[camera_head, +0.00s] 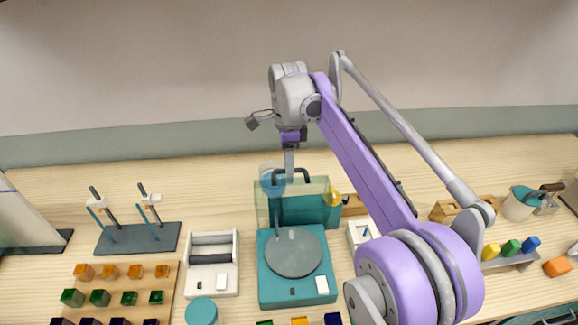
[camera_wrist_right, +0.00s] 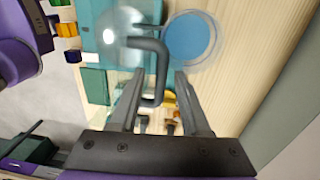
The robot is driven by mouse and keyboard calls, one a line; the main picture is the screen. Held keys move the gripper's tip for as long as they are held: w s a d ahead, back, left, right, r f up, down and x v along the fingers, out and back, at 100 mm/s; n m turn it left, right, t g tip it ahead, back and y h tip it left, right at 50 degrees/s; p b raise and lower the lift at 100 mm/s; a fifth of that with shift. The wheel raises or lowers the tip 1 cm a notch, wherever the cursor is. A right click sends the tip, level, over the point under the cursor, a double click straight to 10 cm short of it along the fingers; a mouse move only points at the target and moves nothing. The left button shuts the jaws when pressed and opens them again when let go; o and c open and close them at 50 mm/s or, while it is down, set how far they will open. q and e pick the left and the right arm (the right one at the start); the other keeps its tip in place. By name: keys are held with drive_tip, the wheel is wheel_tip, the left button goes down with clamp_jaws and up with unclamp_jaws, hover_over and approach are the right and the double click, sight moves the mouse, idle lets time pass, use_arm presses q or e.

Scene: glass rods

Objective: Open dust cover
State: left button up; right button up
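A teal device (camera_head: 268,288) with a round grey plate (camera_head: 293,252) stands in the middle of the table. Its clear, teal-tinted dust cover (camera_head: 318,187) appears raised upright at the back of the device, behind the plate. A dark bent handle (camera_head: 304,173) shows at its top. My right gripper (camera_head: 289,172) points down at this handle from above. In the right wrist view, the handle (camera_wrist_right: 161,70) lies between the fingers of the right gripper (camera_wrist_right: 157,80), which are apart with gaps visible. My left gripper is not in view.
A white unit with dark rollers (camera_head: 211,262) stands left of the device. A dark stand with rods (camera_head: 138,238) and a wooden board of coloured blocks (camera_head: 122,282) are further left. A blue round thing (camera_head: 270,182) and yellow thing (camera_head: 335,196) are near the cover.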

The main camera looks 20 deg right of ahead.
use_arm(q)
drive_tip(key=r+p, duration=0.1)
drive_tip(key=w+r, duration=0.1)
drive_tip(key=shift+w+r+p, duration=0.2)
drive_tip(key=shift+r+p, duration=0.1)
drive_tip(key=shift+p, duration=0.1)
use_arm(e)
wheel_tip(320, 180, up, 11)
drive_tip(key=shift+w+d, duration=0.15)
drive_tip(key=shift+w, duration=0.2)
drive_tip(key=shift+f, duration=0.1)
